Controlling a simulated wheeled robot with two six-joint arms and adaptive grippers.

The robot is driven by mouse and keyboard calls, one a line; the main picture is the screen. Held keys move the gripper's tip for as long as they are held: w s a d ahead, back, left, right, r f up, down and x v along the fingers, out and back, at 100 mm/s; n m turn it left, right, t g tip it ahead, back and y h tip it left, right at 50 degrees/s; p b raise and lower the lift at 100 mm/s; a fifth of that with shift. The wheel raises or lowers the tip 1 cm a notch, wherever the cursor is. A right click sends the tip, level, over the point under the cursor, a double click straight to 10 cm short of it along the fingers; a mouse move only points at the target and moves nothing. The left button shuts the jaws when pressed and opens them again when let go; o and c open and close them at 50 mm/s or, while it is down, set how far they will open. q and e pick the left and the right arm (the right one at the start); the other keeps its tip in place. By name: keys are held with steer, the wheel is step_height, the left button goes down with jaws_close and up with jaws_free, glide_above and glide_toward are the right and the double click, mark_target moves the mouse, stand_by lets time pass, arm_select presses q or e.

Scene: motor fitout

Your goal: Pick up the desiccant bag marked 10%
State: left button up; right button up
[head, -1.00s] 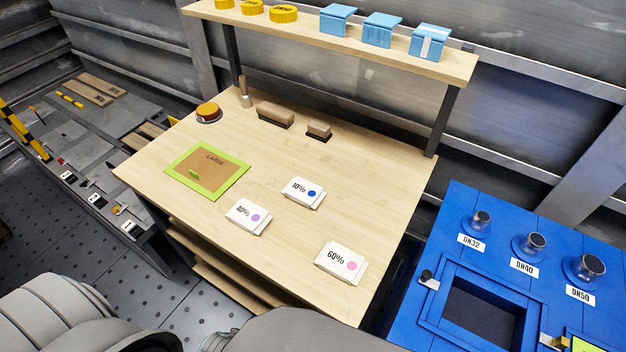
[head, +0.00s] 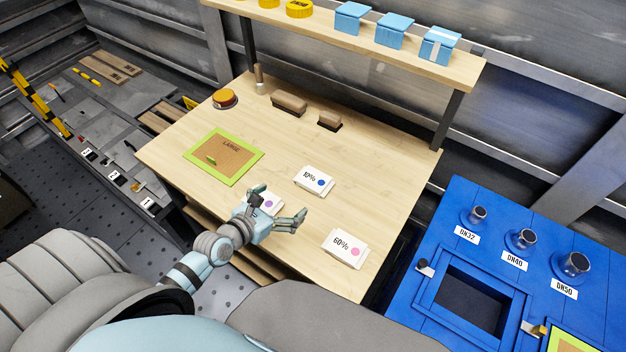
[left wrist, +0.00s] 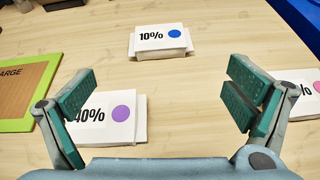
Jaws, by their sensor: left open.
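The desiccant bag marked 10% (head: 314,180) is a white packet with a blue dot, lying on the wooden table (head: 390,200). It also shows at the top middle of the left wrist view (left wrist: 161,41). My left gripper (head: 281,204) is open and empty, short of the 10% bag and above the 40% bag (head: 273,202), which has a purple dot and is partly hidden by it. The 60% bag (head: 345,249) with a pink dot lies to the right. My right gripper is not in view.
A green-framed board marked LARGE (head: 225,157) lies left of the bags. Two brown blocks (head: 290,103) and an orange-topped round button (head: 225,98) stand at the back. A shelf (head: 330,40) spans above the table's rear. A blue bench (head: 450,220) stands right.

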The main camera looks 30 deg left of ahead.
mark_target(314, 179)
arm_select(q)
steer(key=shift+n, duration=0.5)
steer(key=b+x, duration=0.7)
steer(key=x, duration=0.7)
steer(key=shift+b, duration=0.4)
steer(key=shift+w+d, duration=0.1)
steer(key=shift+w, duration=0.2)
steer(key=shift+r, duration=0.1)
steer(key=c, duration=1.4)
